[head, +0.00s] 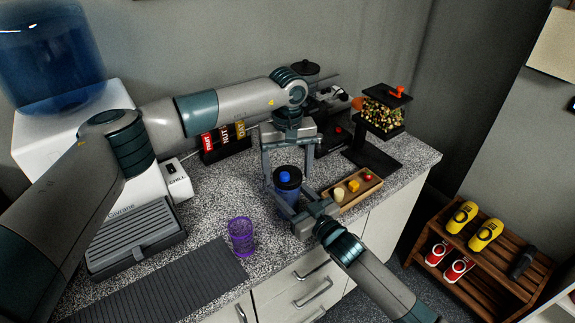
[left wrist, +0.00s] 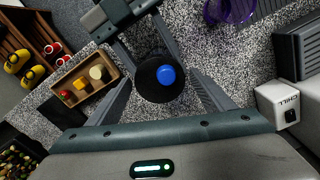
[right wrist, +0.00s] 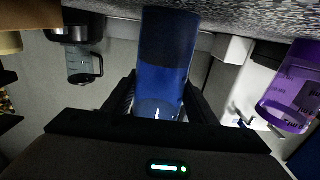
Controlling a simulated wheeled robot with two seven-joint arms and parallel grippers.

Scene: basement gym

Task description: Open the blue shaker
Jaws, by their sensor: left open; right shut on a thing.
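The blue shaker (head: 287,190) stands upright on the speckled counter, with a black lid and a blue knob on top. My right gripper (head: 288,208) is shut on its body from the front right; the right wrist view shows the blue body (right wrist: 163,75) between the fingers. My left gripper (head: 289,165) is open above the shaker, pointing down. In the left wrist view the black lid with its blue knob (left wrist: 166,75) lies between the spread left fingers, which do not touch it.
A purple cup (head: 241,236) stands to the left. A wooden tray (head: 345,202) with small food pieces lies close on the right. The water dispenser (head: 130,215) is at left, a candy dispenser (head: 383,112) at the back right. A ribbed dark mat (head: 165,290) covers the front left counter.

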